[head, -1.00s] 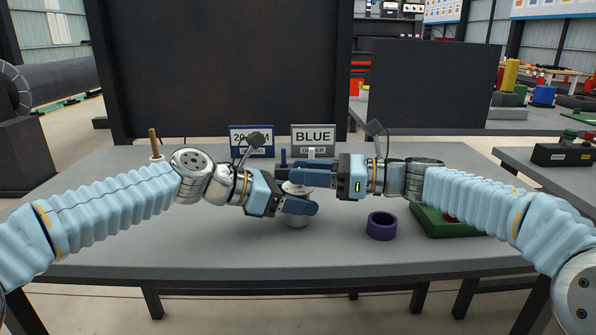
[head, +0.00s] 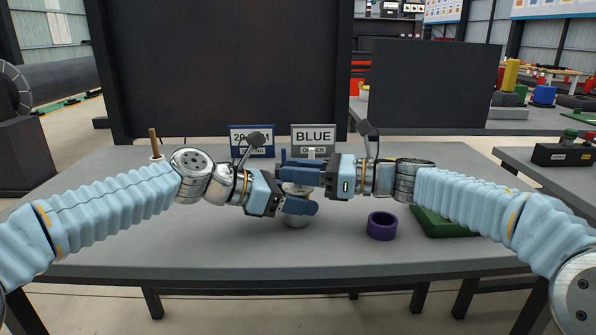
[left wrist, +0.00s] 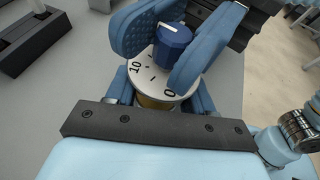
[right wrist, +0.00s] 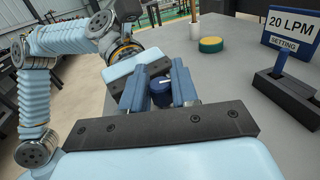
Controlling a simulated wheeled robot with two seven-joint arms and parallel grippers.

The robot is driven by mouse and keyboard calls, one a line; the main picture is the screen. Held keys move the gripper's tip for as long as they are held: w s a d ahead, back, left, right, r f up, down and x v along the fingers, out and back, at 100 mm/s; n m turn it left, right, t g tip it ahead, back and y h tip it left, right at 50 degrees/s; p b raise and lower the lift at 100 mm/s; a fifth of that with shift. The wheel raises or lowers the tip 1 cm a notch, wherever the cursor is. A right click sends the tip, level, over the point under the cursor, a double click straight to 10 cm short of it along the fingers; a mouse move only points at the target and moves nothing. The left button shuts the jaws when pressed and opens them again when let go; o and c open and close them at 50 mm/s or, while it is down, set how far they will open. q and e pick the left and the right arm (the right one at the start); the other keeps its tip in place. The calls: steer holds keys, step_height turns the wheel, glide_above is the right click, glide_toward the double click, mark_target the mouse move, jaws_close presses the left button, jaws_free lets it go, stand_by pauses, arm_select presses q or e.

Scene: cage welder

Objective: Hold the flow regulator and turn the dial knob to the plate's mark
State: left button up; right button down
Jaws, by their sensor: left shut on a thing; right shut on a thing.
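The flow regulator has a round white dial plate (left wrist: 150,75) with 10 and 0 printed on it and a brass-coloured body (left wrist: 152,102). A dark blue dial knob (left wrist: 172,42) with a short white line stands on the plate. My left gripper (head: 300,208) is shut on the regulator body from the side. My right gripper (head: 303,166) is above it, shut on the knob, which also shows between its fingers in the right wrist view (right wrist: 160,94). Its fingers hide part of the scale. A blue-framed sign (right wrist: 292,20) reads 20 LPM SETTING.
A grey sign (head: 313,138) reading BLUE ORDER stands behind the grippers. A purple ring (head: 382,227) and a green tray (head: 445,226) are on the right of the table (head: 200,250). A green-and-yellow round item (right wrist: 211,44) lies at the back. The table front is clear.

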steer(key=m+t+h, duration=0.2)
steer(key=m+t, duration=0.1)
steer(key=t, duration=0.2)
steer(key=shift+r, duration=0.1)
steer(key=m+t+h, duration=0.2)
steer(key=m+t, duration=0.1)
steer(key=shift+r+m+t+h, duration=0.15)
steer(key=shift+m+t+h, duration=0.15)
steer(key=shift+t+h, duration=0.1)
steer(key=shift+d+m+t+h, duration=0.1)
steer(key=shift+m+t+h, duration=0.2)
steer(key=shift+h, duration=0.3)
steer(key=c, duration=1.2)
jaws_free()
steer(key=shift+f, duration=0.2)
